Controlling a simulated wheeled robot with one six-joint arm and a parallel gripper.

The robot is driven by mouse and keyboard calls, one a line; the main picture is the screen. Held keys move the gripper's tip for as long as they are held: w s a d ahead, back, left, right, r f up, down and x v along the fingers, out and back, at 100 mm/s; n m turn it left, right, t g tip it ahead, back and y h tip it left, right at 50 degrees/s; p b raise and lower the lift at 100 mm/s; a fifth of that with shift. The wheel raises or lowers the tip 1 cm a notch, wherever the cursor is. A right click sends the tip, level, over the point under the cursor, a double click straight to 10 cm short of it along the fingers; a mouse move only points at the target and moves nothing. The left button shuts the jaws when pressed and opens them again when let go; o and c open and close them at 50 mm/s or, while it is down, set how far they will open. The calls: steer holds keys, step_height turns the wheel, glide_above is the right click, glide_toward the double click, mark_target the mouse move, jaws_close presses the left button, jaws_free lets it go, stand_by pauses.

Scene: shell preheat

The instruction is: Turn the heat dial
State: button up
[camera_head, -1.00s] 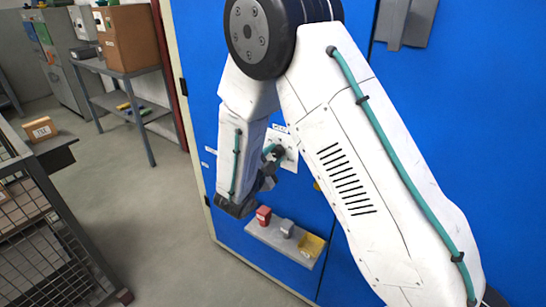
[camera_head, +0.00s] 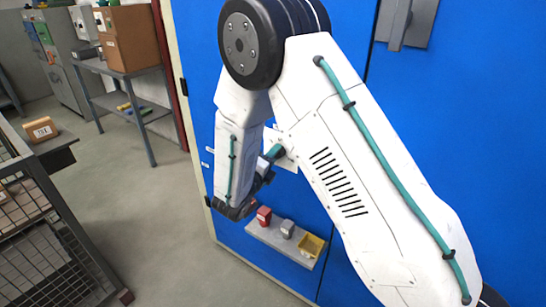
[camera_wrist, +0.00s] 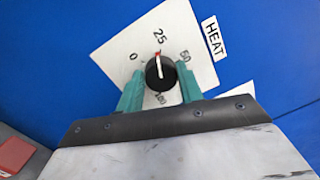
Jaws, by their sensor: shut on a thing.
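The heat dial (camera_wrist: 160,74) is a round black knob with a white pointer line and a red tip, on a white plate (camera_wrist: 186,40) beside a HEAT label (camera_wrist: 213,37). The plate reads 0, 25, 50 and a partly hidden number below the knob. The pointer stands up the picture, close to 25. My gripper (camera_wrist: 160,86) is shut on the dial, one teal finger on its left and one on its right. In the head view my gripper (camera_head: 272,154) is at the white plate (camera_head: 284,164) on the blue front, and my arm partly hides it.
A small grey shelf (camera_head: 290,249) below holds a red block (camera_head: 264,216), a grey block (camera_head: 287,229) and a yellow tray (camera_head: 312,245). A wire cage (camera_head: 45,235) stands at the left. Open floor lies between the cage and the blue front.

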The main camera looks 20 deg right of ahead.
steer(key=n+g, duration=0.1)
steer(key=n, duration=1)
steer(key=n+g, duration=0.1)
steer(key=n, duration=1)
steer(key=n+g, duration=0.1)
steer(key=n, duration=1)
steer(key=shift+s+d+r, duration=0.1)
steer(key=shift+s, duration=0.1)
steer(key=shift+y, duration=0.3)
stand_by(0.4)
steer(key=o, duration=1)
